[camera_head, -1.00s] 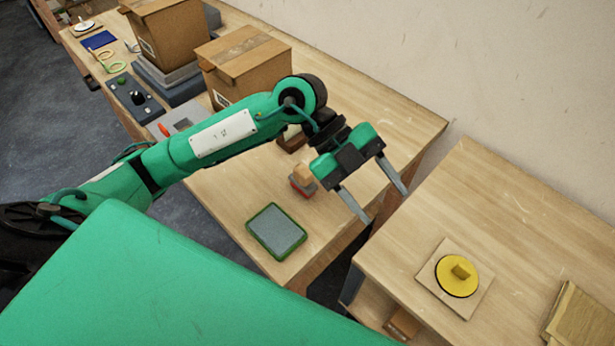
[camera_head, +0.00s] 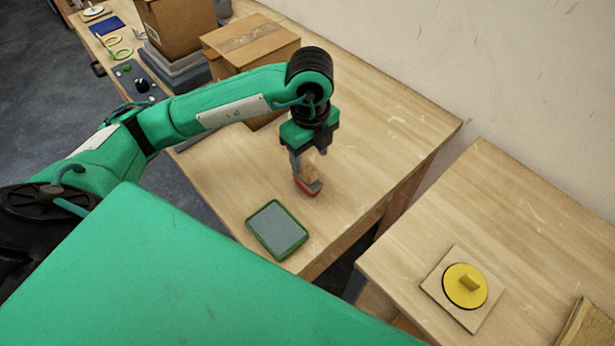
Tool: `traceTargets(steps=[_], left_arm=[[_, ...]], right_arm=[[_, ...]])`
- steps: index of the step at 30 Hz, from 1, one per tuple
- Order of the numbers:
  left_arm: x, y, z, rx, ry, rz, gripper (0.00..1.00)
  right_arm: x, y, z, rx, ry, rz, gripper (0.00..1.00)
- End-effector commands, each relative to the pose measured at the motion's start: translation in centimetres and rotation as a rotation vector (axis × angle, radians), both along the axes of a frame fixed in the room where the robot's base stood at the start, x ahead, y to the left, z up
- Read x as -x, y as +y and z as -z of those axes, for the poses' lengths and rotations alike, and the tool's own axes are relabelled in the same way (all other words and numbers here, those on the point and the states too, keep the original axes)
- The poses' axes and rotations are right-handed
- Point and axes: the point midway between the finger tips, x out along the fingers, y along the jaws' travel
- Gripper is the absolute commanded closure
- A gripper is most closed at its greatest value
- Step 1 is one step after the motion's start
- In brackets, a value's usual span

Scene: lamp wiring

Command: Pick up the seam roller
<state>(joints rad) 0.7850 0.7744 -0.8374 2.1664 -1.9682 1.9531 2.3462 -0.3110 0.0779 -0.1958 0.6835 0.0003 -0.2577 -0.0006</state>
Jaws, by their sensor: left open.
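A small tool with a light wooden upper part and a red and grey lower part, which I take for the seam roller (camera_head: 308,183), stands on the wooden table near its right end. My left gripper (camera_head: 305,166) points down right over it, with its jaws open. A finger shows beside the wooden part, and the fingers hide some of the tool. I cannot tell whether they touch it. My right gripper is not in view.
A green-rimmed grey pad (camera_head: 277,230) lies just in front of the tool. Cardboard boxes (camera_head: 250,47) stand farther back on the table. Across a gap, a second table holds a yellow disc with a knob (camera_head: 465,287) on a square board. The table right of the gripper is clear.

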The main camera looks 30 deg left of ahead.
Motion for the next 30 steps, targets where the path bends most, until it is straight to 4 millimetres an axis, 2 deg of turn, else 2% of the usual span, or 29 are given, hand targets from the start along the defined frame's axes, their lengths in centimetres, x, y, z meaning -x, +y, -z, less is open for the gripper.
traceTargets(steps=[3, 11, 18, 27, 30], left_arm=[[0.0, 0.0, 1.5, 0.001, 0.001, -0.002, 0.44], [0.1, 0.3, 3.4, -0.001, 0.003, -0.002, 0.44], [0.2, 0.5, 6.9, 0.002, 0.002, -0.001, 0.44], [0.1, 0.5, 7.6, 0.002, -0.002, 0.0, 0.44], [0.1, 0.5, 7.5, 0.002, -0.002, 0.0, 0.61]], right_arm=[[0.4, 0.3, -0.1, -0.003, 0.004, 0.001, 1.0], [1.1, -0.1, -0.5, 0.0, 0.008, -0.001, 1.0], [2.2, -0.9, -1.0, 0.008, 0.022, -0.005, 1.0], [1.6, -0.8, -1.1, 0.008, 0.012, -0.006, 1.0], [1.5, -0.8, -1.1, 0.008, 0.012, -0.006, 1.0]])
